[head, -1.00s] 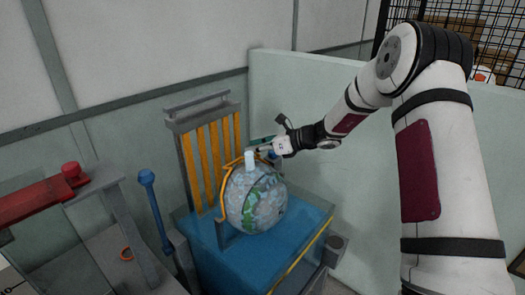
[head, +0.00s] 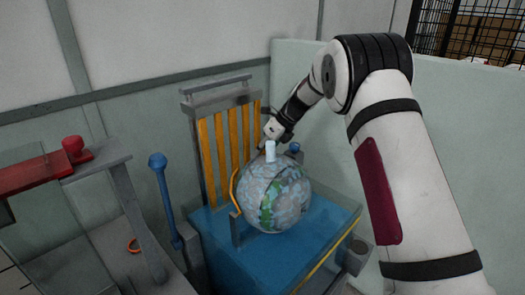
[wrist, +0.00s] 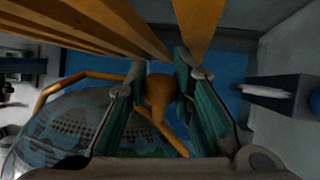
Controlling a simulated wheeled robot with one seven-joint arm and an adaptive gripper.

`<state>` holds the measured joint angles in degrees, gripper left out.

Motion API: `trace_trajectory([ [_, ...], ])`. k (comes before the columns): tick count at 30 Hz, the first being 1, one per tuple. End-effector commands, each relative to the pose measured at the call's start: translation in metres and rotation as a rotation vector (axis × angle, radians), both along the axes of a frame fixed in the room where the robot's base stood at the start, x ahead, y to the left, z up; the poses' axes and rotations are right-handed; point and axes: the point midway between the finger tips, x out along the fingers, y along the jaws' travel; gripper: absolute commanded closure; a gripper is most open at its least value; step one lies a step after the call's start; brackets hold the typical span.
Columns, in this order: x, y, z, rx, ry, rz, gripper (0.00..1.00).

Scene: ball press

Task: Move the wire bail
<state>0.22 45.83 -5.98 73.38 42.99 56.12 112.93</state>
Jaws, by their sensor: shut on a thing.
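The wire bail is an orange wire. In the wrist view the bail (wrist: 92,75) runs from beside the globe (wrist: 75,125) to between my green finger pads. My gripper (wrist: 161,85) is shut on it there.
The globe rests on a blue base (head: 320,225). A rack of yellow slats (head: 220,150) stands right behind it. A blue-knobbed lever (head: 163,190) and a grey frame with a red handle (head: 75,150) are at left. A pale panel (head: 350,140) stands behind at right.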

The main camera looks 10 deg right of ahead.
Motion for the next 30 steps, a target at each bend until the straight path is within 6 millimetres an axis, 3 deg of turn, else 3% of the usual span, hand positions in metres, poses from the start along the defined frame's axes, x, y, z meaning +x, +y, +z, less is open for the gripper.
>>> trace_trajectory([
  [21,0.0044,0.0026,-0.0096,0.001,-0.008,-0.001,1.0],
  [22,0.0045,0.0026,-0.0096,0.001,-0.008,-0.001,0.74],
  [24,0.0042,0.0026,-0.0097,0.001,-0.007,-0.001,0.58],
  [30,0.0035,0.0024,-0.0098,0.001,-0.006,0.0,0.57],
])
